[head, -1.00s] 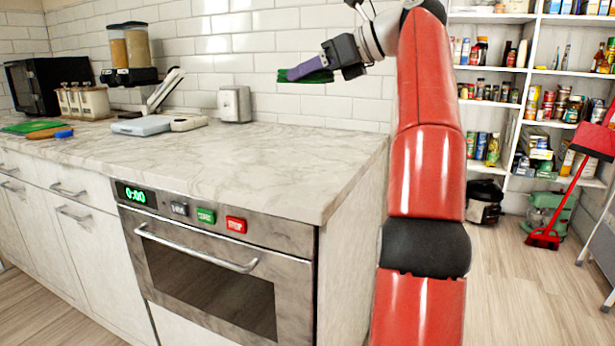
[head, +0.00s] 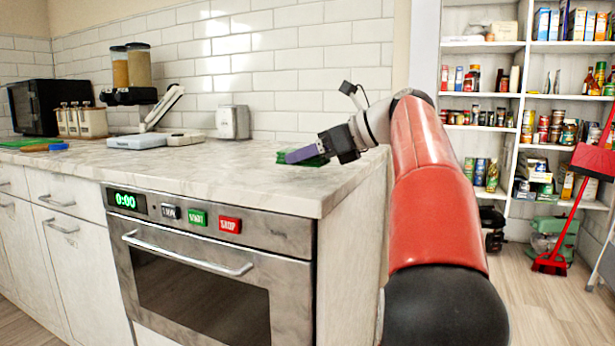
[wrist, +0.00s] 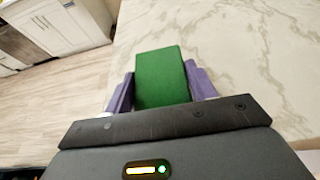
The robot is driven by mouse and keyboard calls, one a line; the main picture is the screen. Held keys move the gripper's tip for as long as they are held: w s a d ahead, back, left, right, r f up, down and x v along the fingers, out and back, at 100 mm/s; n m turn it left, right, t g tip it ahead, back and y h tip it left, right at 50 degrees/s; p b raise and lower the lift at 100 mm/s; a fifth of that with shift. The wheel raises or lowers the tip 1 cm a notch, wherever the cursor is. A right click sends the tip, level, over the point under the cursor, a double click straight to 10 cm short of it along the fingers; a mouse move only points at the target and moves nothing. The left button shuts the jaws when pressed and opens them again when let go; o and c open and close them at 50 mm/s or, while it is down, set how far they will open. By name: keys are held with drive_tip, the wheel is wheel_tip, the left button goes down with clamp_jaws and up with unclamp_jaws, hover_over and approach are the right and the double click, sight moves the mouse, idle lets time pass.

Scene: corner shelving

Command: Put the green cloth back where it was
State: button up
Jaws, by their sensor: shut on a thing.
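The green cloth (wrist: 161,75) is a flat green rectangle between the two purple fingers of my gripper (wrist: 161,92) in the wrist view. My gripper is shut on it. In the head view my gripper (head: 300,156) is over the right part of the marble counter, near its right end, with the green cloth (head: 316,161) showing at the fingers. The cloth is close above the counter top (head: 210,172); I cannot tell whether it touches. In the wrist view the cloth's far end points over the counter near its edge.
An oven (head: 200,275) is under the counter. A metal toaster-like box (head: 234,122), a white scale (head: 142,141) and dispensers (head: 138,68) stand along the back wall. A green board (head: 15,143) lies at far left. The counter's middle is clear. Shelves (head: 484,48) and a red broom (head: 550,262) are right.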

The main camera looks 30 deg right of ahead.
wheel_tip(320, 180, down, 3)
drive_tip(key=shift+f+b, duration=0.1)
drive_tip(key=shift+b, duration=0.5)
drive_tip(key=o, duration=1.1)
drive_tip(key=shift+c, duration=0.2)
drive_tip(key=p+v, duration=0.3)
drive_tip(key=v, duration=0.9)
drive_tip(key=shift+p, duration=0.3)
